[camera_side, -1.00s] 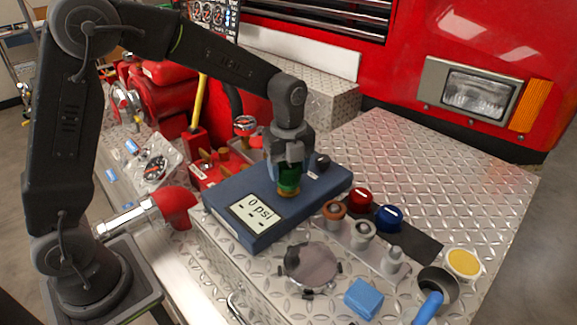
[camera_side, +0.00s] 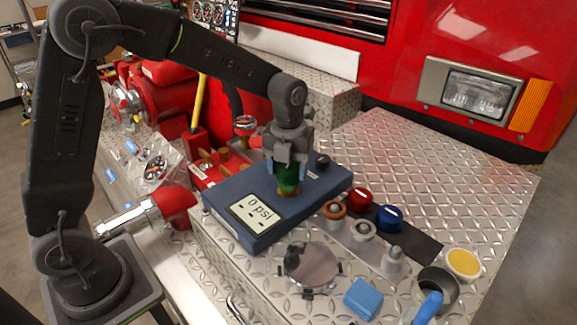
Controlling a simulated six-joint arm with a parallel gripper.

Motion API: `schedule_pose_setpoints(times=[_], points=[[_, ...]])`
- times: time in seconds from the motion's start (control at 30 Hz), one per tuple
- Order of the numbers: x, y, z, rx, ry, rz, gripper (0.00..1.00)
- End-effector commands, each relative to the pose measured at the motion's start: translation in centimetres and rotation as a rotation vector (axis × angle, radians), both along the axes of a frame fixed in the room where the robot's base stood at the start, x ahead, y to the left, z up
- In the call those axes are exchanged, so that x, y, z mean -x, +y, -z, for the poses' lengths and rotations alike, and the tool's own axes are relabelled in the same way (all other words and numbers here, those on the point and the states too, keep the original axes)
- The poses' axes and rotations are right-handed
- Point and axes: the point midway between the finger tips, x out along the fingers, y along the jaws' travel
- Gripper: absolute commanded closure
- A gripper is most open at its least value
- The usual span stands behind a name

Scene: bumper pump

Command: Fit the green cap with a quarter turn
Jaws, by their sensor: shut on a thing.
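My gripper (camera_side: 287,170) points down over the blue box with the "0 psi" display (camera_side: 258,210). It is shut on the green cap (camera_side: 288,180). The cap sits upright on a brass-coloured fitting (camera_side: 288,192) on top of the box, and it appears to touch it. My fingers hide part of the cap's sides and top, so I cannot tell whether its lugs are engaged.
A red cap (camera_side: 360,199) and a blue cap (camera_side: 389,217) lie on a dark strip to the right. Several small fittings stand in front of them. A round metal plate (camera_side: 312,265), a blue block (camera_side: 363,299) and a pan (camera_side: 438,287) are nearer. The back right plate is clear.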

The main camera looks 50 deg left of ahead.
Motion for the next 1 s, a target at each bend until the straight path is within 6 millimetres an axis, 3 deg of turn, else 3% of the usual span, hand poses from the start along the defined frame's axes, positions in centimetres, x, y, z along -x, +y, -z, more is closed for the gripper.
schedule_pose_setpoints(times=[0.17,0.2,0.5,0.67,0.77,1.0], points=[[-0.19,-0.04,-0.46,0.002,-0.010,0.008,0.69],[-0.19,-0.04,-0.47,0.002,-0.010,0.007,0.39],[-0.09,-0.02,-0.21,0.001,-0.005,0.006,0.11],[-0.04,-0.01,-0.09,0.000,-0.002,0.005,0.10],[-0.04,0.00,-0.07,0.000,-0.002,0.005,0.00],[-0.04,0.00,-0.13,0.000,-0.002,0.005,0.00]])
